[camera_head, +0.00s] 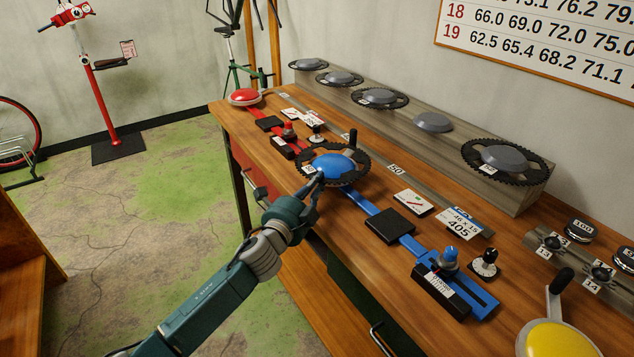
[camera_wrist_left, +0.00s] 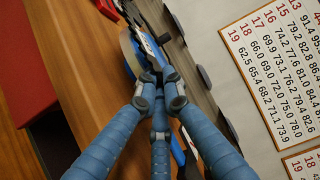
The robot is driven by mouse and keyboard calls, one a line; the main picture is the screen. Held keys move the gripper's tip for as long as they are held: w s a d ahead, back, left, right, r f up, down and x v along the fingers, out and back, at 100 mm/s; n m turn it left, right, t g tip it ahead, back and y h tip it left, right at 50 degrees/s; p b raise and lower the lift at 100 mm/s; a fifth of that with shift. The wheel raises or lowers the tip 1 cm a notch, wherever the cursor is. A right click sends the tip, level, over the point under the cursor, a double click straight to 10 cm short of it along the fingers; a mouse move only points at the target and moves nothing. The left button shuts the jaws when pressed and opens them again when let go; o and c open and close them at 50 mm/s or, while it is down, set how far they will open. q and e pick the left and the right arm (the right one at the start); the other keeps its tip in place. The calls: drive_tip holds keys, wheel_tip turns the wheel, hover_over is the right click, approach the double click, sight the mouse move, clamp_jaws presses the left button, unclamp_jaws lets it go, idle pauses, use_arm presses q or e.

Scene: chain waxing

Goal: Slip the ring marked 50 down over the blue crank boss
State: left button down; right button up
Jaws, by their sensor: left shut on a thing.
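The ring (camera_head: 362,159) is black and toothed, with a small white tag whose number is too small to read. It surrounds the blue crank boss (camera_head: 335,166), whose dome shows through its opening. I cannot tell how far down the boss it sits. My left gripper (camera_head: 318,180) is shut on the near edge of the ring, in front of the boss. In the left wrist view, the left gripper's fingers (camera_wrist_left: 160,88) close on the dark ring (camera_wrist_left: 151,45), seen nearly edge-on. My right gripper is not in view.
A grey rail (camera_head: 440,148) behind holds several grey domes, most with toothed rings; one dome (camera_head: 433,122) is bare. A red boss (camera_head: 245,96) stands at the far left and a yellow one (camera_head: 555,340) at near right. A blue-knobbed slider (camera_head: 449,258) stands on the bench.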

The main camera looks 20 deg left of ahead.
use_arm(q)
drive_tip(key=c, duration=1.8)
unclamp_jaws()
drive_tip(key=s, duration=0.4)
drive_tip(key=s+a, duration=0.1)
drive_tip(key=s, duration=0.7)
drive_tip(key=shift+a+f, duration=0.1)
drive_tip(key=shift+a, duration=0.1)
